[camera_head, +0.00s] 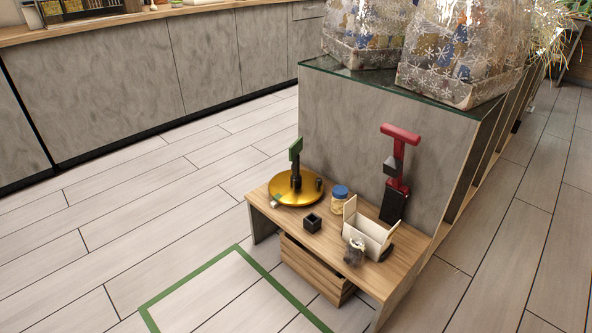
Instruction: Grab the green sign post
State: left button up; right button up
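A thin upright post with a green upper part (296,150) and a dark lower part stands at the gold round plate (312,198) on the left of a low wooden table. Whether it stands on the plate or just behind it is hard to tell. A red T-shaped post (399,148) with a black base and a grey piece at its side stands at the table's back right. Neither of my grippers is in view.
The low wooden table (378,281) also bears a small dark open box (312,223), a blue-lidded jar (339,200) and a white open box (369,230). A grey counter with wrapped hampers (455,50) stands behind. A green outline (190,283) marks clear floor.

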aim_at(294, 150)
jog(key=i+j+z, duration=0.1)
jog(key=i+j, duration=0.15)
jog(key=i+j+z, duration=0.2)
jog(key=i+j, duration=0.2)
jog(key=j, duration=0.25)
jog(key=i+j+z, duration=0.2)
jog(key=i+j, duration=0.15)
jog(key=j, duration=0.3)
jog(key=i+j+z, duration=0.1)
jog(key=j, duration=0.25)
jog(key=i+j+z, duration=0.25)
jog(key=j, duration=0.5)
jog(key=i, duration=0.1)
